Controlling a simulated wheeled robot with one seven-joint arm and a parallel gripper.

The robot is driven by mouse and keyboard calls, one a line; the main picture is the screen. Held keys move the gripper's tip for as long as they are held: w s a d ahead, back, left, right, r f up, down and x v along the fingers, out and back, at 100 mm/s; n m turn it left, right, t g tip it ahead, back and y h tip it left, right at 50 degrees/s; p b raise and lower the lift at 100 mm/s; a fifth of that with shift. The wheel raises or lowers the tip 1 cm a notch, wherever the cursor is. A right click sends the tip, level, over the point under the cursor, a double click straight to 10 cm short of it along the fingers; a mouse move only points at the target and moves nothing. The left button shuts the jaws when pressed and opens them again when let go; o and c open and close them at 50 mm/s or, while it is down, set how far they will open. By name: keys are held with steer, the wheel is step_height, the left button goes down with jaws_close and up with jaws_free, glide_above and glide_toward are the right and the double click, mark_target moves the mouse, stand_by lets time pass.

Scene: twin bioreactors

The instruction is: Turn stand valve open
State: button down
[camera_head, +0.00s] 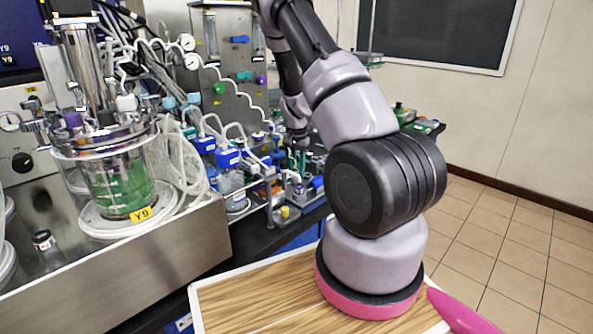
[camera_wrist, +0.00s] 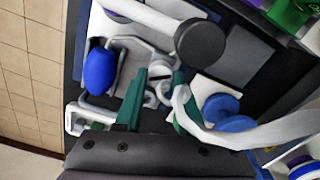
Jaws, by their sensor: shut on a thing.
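My gripper (camera_wrist: 157,88) reaches in from the bottom of the wrist view. Its two green fingers are shut on a small pale grey part, the stand valve (camera_wrist: 154,97), of which only a little shows between them. In the head view my gripper (camera_head: 302,163) is small and points down among the fittings at the end of the dark bench. The valve cannot be made out there, and how far it is turned cannot be told.
A blue knob (camera_wrist: 100,70) is left of the fingers and another blue part (camera_wrist: 222,108) is right. A white hose (camera_wrist: 190,112) passes close by the right finger. A glass bioreactor (camera_head: 120,185) with green liquid stands on a steel bench at left. Tiled floor (camera_head: 500,230) is clear at right.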

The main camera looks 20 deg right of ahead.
steer(key=n, duration=0.5)
steer(key=shift+w+n, duration=0.1)
steer(key=shift+n, duration=0.2)
steer(key=n, duration=0.5)
steer(key=shift+n, duration=0.3)
steer(key=c, duration=0.5)
jaws_free()
step_height(320, 180, up, 11)
